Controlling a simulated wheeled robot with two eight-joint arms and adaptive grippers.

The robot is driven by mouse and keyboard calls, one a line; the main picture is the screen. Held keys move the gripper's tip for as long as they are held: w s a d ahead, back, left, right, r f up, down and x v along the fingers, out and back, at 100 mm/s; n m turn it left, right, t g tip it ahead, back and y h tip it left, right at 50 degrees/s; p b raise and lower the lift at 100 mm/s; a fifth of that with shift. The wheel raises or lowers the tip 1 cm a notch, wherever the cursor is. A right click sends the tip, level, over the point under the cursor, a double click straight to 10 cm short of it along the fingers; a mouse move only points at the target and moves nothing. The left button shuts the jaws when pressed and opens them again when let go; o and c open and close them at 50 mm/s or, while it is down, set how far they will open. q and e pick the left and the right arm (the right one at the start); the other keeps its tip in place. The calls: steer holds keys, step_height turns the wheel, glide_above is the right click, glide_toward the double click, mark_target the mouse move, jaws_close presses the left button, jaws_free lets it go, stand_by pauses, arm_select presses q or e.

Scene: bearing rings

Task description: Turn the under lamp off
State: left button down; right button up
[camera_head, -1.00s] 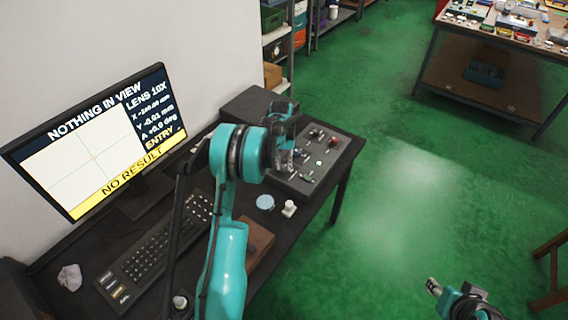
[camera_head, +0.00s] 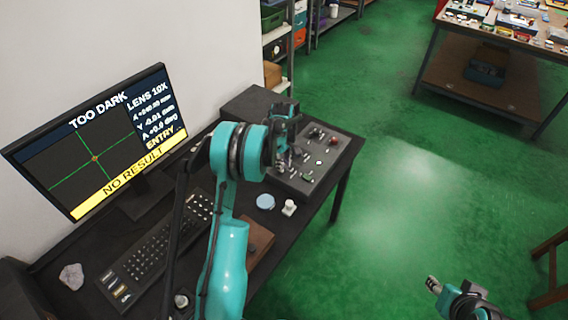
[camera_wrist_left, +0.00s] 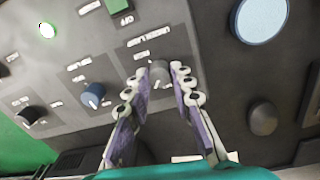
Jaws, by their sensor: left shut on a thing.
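The control panel (camera_head: 335,150) sits on the dark desk at the right of the screen. In the left wrist view, a grey knob (camera_wrist_left: 160,72) stands on a panel section whose label seems to read under lamp. My left gripper (camera_wrist_left: 165,82) is shut on this knob, with a finger on each side. In the head view the left gripper (camera_head: 283,160) hangs over the panel's near left part and hides the knob. The monitor (camera_head: 95,150) shows a dark picture with a green cross and the words "TOO DARK". My right gripper (camera_head: 433,286) is low at the right, away from the desk; its jaws are too small to judge.
Beside the gripped knob are a blue knob (camera_wrist_left: 93,95), a black knob (camera_wrist_left: 32,115) and a green switch (camera_wrist_left: 120,8). A pale blue disc (camera_head: 265,202) and a small white piece (camera_head: 289,208) lie on the desk. A keyboard (camera_head: 155,255) lies before the monitor.

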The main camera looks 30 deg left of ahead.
arm_select(q)
steer(key=n, duration=0.4)
steer(key=shift+n, duration=2)
steer(key=c, duration=1.3)
jaws_free()
step_height(320, 180, up, 12)
steer(key=shift+s+d, duration=0.15)
